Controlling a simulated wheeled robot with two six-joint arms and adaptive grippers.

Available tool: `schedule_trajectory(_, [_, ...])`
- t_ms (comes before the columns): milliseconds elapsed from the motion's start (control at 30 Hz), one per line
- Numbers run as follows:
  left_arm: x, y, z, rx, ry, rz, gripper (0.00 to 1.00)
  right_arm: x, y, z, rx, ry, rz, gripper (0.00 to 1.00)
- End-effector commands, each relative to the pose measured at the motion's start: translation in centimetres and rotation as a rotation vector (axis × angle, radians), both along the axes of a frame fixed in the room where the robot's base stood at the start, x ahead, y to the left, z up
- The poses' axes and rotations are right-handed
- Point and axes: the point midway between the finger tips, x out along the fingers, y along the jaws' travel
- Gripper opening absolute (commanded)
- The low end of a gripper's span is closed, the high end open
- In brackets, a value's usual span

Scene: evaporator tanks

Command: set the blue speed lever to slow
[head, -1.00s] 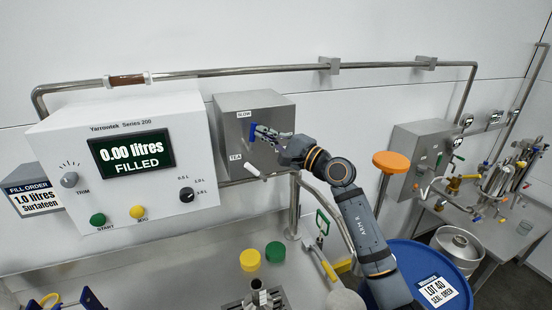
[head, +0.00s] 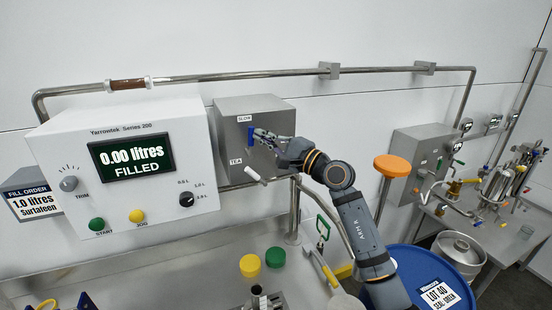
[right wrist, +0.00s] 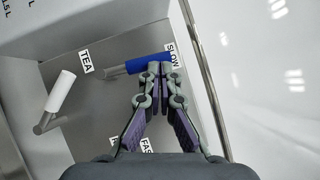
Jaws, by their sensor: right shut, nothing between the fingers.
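The blue speed lever (head: 250,136) is on the grey steel box to the right of the white filler panel. In the right wrist view the blue lever (right wrist: 148,63) lies across just beyond my fingertips, its end by the SLOW label (right wrist: 172,54). My right gripper (head: 256,133) is shut and empty, its tips at the lever; it also shows in the right wrist view (right wrist: 158,68). Whether the tips touch the lever I cannot tell. A partly hidden label (right wrist: 146,146) is at the other end of the lever's range. My left gripper is not clearly in view.
A white-handled lever (head: 254,174) sticks out beside the TEA label (head: 236,161) on the same box. The white panel (head: 130,165) reads 0.00 litres, FILLED. A blue drum (head: 412,262) stands below my right arm. Green and yellow caps (head: 275,257) sit on the steel bench.

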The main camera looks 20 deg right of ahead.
Motion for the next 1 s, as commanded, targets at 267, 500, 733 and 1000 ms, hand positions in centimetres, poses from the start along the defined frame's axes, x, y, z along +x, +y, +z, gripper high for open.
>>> schedule_trajectory(267, [0.0,0.0,0.0,0.000,0.000,0.000,0.40,-0.1,0.0,4.6,-0.001,-0.008,-0.001,0.00])
schedule_trajectory(500, [0.1,0.0,0.0,0.000,-0.001,0.000,0.40,-0.1,0.0,8.8,0.001,-0.005,-0.001,0.00])
schedule_trajectory(733, [0.1,0.0,0.0,0.000,-0.001,0.000,0.40,-0.1,0.0,10.0,0.002,-0.001,0.001,0.00])
schedule_trajectory(1000, [0.1,0.0,0.0,0.000,-0.001,0.000,0.40,-0.1,0.0,10.0,0.001,-0.002,0.000,0.00])
